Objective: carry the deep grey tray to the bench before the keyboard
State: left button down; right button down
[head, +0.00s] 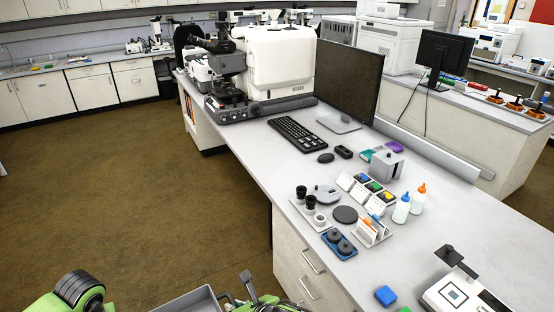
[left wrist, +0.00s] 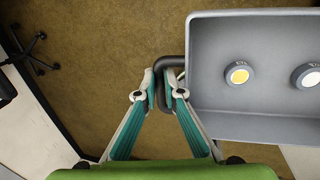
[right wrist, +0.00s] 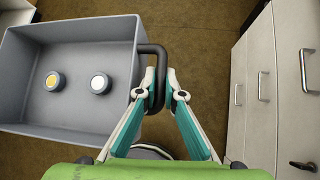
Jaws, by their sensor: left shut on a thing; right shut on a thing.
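The deep grey tray (head: 186,303) shows at the bottom edge of the head view, in front of me and left of the bench (head: 393,258); most of it is cut off. My left gripper (left wrist: 167,92) is shut on one tray handle in the left wrist view. My right gripper (right wrist: 158,92) is shut on the opposite handle in the right wrist view, and part of it (head: 248,288) shows in the head view. Inside the tray stand two small round grey pots, one with a yellow top (right wrist: 54,82) and one with a white top (right wrist: 100,84). The black keyboard (head: 298,135) lies on the bench before the monitor.
A white microscope (head: 275,60) stands behind the keyboard, with a mouse (head: 326,158) beside it. Bottles, a grey disc (head: 345,214), a blue holder (head: 339,243) and sample cards crowd the nearer bench. A bare strip runs along the bench's left edge. The floor at left is clear.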

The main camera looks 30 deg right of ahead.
aim_at(282, 167)
jog(key=i+z, duration=0.1)
jog(key=i, duration=0.95)
jog(key=i+j, duration=0.2)
jog(key=i, duration=0.8)
jog(key=i+l+z, duration=0.15)
jog(key=i+z, duration=0.85)
jog(key=i+j+z, duration=0.1)
jog(key=z, duration=1.35)
jog(key=i+j, duration=0.05)
